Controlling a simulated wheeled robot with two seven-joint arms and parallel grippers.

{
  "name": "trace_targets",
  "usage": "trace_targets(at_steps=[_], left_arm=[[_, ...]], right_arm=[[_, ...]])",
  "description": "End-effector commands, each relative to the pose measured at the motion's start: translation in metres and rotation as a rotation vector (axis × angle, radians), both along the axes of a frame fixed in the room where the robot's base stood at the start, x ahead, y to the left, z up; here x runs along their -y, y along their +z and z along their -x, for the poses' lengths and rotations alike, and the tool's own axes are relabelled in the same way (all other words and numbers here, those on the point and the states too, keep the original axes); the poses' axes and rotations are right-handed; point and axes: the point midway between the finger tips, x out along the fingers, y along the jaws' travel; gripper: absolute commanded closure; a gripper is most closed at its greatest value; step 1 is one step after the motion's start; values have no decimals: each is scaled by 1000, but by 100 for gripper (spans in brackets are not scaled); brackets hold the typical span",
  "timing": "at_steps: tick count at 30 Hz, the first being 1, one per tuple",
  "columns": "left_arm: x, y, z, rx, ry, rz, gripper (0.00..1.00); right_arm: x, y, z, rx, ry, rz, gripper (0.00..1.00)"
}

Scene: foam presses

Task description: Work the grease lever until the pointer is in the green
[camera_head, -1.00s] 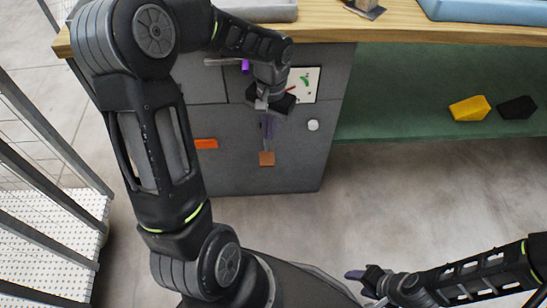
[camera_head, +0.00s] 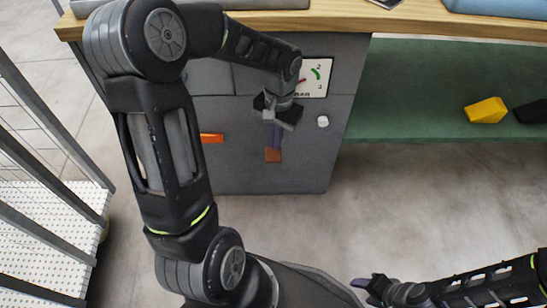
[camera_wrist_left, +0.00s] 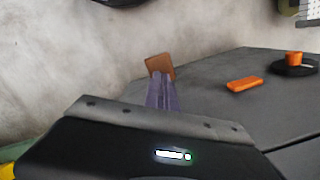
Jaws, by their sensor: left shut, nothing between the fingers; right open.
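A brown paddle (camera_head: 273,155), which looks like the lever's end, sticks out low on the grey cabinet front; it also shows in the left wrist view (camera_wrist_left: 159,65). My left gripper (camera_head: 275,143) points down with its purple fingers shut and empty, its tips just above or against the paddle; touching cannot be told. The fingers also show in the left wrist view (camera_wrist_left: 161,92). The white gauge (camera_head: 318,75) has a green arc and a red mark at its left; my wrist partly covers it, so the pointer's reading is unclear. My right gripper (camera_head: 362,285) is open and empty, low over the floor.
An orange handle (camera_head: 211,138) and a white knob (camera_head: 323,121) sit on the grey cabinet (camera_head: 235,170). A wooden worktop (camera_head: 420,18) is above. The green shelf (camera_head: 400,120) at right holds a yellow block (camera_head: 486,110) and a black block (camera_head: 532,111). A railing stands at left.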

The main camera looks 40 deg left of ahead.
Motion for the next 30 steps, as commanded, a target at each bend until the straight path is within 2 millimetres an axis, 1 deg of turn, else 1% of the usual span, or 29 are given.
trace_targets(at_steps=[1, 4, 17, 20, 30], left_arm=[[0, -9, 0, 0, 0, 0, 100], [0, -14, 1, 1, 1, 0, 100], [0, -15, 1, 0, 1, 0, 100], [0, -19, 2, 0, 0, 0, 100], [1, -55, 2, 0, 0, 1, 100]], right_arm=[[1, -8, -2, 3, -3, 2, 49], [3, -12, -3, 6, -8, 5, 49], [4, -13, -4, 7, -10, 6, 49], [4, -15, -4, 8, -9, 6, 49], [3, -40, -4, 7, -8, 5, 49]])
